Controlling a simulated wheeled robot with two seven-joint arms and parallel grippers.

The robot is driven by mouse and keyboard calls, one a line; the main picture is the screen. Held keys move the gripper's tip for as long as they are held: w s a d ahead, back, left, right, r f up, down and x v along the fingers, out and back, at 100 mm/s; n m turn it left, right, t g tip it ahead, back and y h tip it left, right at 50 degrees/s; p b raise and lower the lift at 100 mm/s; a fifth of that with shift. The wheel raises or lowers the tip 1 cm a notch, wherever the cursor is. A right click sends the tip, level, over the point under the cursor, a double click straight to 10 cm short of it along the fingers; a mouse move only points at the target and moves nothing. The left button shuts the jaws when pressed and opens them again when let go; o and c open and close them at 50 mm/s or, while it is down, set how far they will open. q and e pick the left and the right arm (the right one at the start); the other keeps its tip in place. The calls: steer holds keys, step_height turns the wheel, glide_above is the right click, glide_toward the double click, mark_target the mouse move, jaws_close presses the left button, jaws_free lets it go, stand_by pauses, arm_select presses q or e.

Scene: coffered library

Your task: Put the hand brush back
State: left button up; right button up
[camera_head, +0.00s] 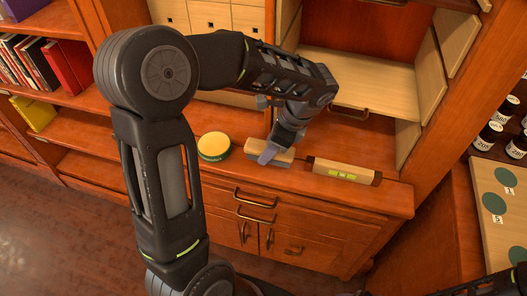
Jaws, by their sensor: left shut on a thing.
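The hand brush (284,158) is a pale wooden block with a dark grey underside, at the front of the wooden cabinet ledge near the middle of the view. My left gripper (270,152) reaches down onto it from above and is shut on it, with a grey-blue finger across its near side. The far finger is hidden. I cannot tell whether the brush touches the ledge or hangs just above it. My right gripper is not in view; only a dark part of my right arm shows at the lower right corner.
A round yellow-green tin (213,146) stands left of the brush. A wooden spirit level (343,171) with green vials lies to its right. Behind is an open wooden compartment (365,85). Bottles (489,134) stand at far right, books (66,67) at upper left.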

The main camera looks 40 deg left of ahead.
arm_select(q)
steer(key=shift+a, duration=0.1)
steer(key=shift+a, duration=0.3)
steer(key=x, duration=0.3)
steer(key=shift+w+d+f, duration=0.1)
steer(key=shift+w+d, duration=0.05)
steer(key=shift+w, duration=0.1)
steer(key=shift+f, duration=0.25)
steer(key=shift+f, duration=0.15)
steer(key=o, duration=1.3)
